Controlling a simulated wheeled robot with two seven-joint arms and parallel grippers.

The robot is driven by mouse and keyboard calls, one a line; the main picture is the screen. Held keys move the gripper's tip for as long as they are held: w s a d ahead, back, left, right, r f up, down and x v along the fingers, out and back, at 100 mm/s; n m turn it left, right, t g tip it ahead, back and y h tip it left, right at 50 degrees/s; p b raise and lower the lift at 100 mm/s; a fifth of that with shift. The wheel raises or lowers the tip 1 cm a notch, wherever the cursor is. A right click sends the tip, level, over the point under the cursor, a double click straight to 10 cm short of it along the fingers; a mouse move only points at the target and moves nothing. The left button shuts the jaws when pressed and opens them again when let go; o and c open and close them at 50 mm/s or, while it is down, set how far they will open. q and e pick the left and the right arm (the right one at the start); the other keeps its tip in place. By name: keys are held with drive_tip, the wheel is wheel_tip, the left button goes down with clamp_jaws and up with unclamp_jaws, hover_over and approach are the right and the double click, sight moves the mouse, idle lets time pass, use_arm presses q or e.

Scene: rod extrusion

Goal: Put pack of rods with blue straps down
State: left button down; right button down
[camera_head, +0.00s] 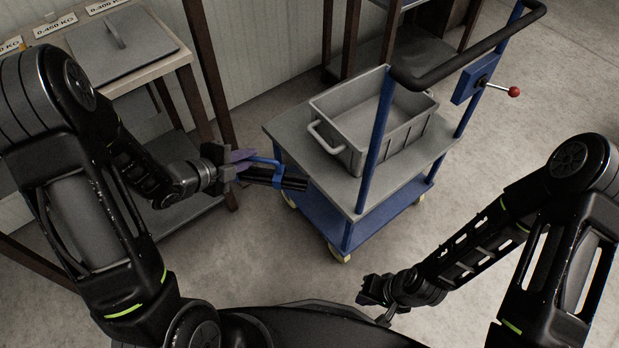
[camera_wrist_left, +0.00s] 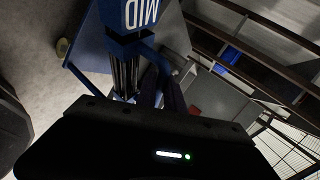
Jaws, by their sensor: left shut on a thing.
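A pack of dark rods with blue straps (camera_head: 288,183) is held by my left gripper (camera_head: 238,166), which is shut on it. The pack is in the air at the left corner of the cart, near its grey top. In the left wrist view the dark rods (camera_wrist_left: 124,75) show below a blue part with white lettering, and the gripper fingers (camera_wrist_left: 160,92) are beside them. My right gripper (camera_head: 374,292) is low at the bottom centre, away from the pack; its fingers are too small and dark to read.
A blue cart with a grey top (camera_head: 335,190) holds a grey bin (camera_head: 368,118), which looks empty. At the left a table (camera_head: 165,62) carries a grey plate and weight labels. A dark-framed rack stands behind the cart. Open floor (camera_head: 400,240) lies in front of the cart.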

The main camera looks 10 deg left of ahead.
use_arm(q)
drive_tip(key=shift+s+d+r+m+g+h, duration=0.2)
drive_tip(key=shift+d+r+m+g+h, duration=0.15)
drive_tip(key=shift+d+m+h, duration=0.25)
drive_tip(key=shift+s+d+r+m+g+h, duration=0.2)
drive_tip(key=shift+d+m+g+h, duration=0.3)
drive_tip(key=shift+d+m, duration=0.1)
drive_tip(key=b+x, duration=0.3)
drive_tip(key=x, duration=0.8)
drive_tip(key=shift+w+r, duration=0.2)
drive_tip(key=shift+w, duration=0.15)
drive_tip(key=shift+d, duration=0.1)
drive_tip(key=b+x, duration=0.1)
drive_tip(key=x, duration=0.3)
drive_tip(key=shift+w+d+f, duration=0.2)
drive_tip(key=shift+w+f, duration=0.05)
drive_tip(key=shift+f, duration=0.05)
